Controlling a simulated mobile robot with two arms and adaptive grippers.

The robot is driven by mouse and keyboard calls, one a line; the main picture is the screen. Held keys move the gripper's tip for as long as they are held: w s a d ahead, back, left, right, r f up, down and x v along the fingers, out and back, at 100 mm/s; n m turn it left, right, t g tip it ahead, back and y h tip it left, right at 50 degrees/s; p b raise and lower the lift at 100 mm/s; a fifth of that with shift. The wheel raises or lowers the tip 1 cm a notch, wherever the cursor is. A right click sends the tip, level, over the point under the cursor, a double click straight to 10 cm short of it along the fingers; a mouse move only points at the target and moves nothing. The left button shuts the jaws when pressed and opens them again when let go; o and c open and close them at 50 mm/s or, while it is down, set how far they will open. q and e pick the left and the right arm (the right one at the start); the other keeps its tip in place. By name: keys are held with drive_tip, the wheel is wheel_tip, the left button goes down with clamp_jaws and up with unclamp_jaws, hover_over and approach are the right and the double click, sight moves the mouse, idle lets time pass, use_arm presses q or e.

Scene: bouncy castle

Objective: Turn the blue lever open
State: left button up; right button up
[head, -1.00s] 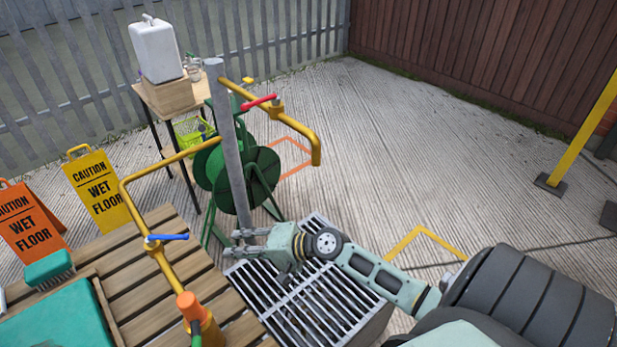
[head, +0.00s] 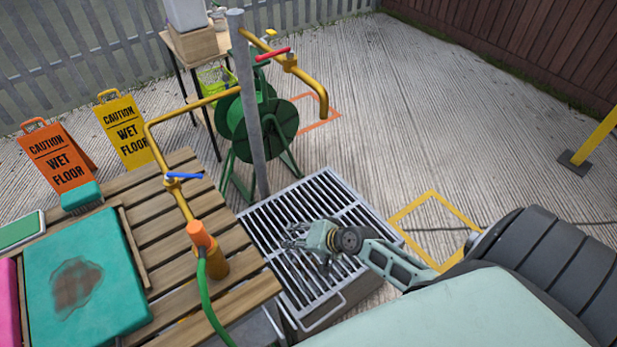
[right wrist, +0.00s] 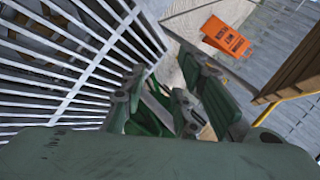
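The blue lever (head: 184,176) sits on the yellow pipe (head: 168,157) above the wooden slatted table, left of centre in the head view. It lies roughly level, crosswise to the pipe stretch it sits on. My right gripper (head: 288,235) is over the metal grate, to the right of the lever and well apart from it. Its fingers are spread with nothing between them; they also show in the right wrist view (right wrist: 162,80). The lever cannot be made out in the right wrist view. My left gripper is not in view.
A red lever (head: 272,54) sits on the pipe's far branch by a grey post (head: 249,110). An orange connector (head: 199,233) with a green hose stands on the slatted table (head: 250,292). Wet floor signs (head: 124,132) stand behind it. Concrete at right is largely clear.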

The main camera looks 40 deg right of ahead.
drive_tip(key=s+f, duration=0.2)
drive_tip(key=shift+s+d+h, duration=0.3)
drive_tip(key=shift+s+d, duration=0.05)
drive_tip(key=shift+c, duration=0.5)
